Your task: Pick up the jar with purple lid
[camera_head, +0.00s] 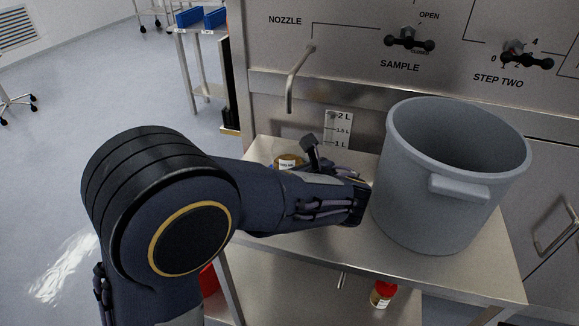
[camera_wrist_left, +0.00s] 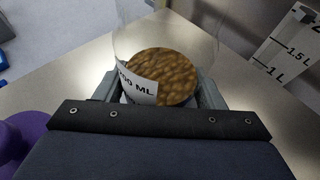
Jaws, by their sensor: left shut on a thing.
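A purple round lid (camera_wrist_left: 22,140) shows at the lower left edge of the left wrist view; the jar under it is mostly hidden. I cannot make it out in the head view, where my arm covers part of the table. My left gripper (camera_wrist_left: 160,90) is shut on a clear container (camera_wrist_left: 137,82) with brown grainy contents and a white "500 ML" label, one finger on each side. The purple lid is to the left of my gripper, apart from it. In the head view the container (camera_head: 288,161) shows partly behind my left arm. My right gripper is not in view.
A large grey pot (camera_head: 440,190) stands on the steel table (camera_head: 490,270), close to the right of my left arm. A red-capped bottle (camera_head: 382,294) is on the lower shelf.

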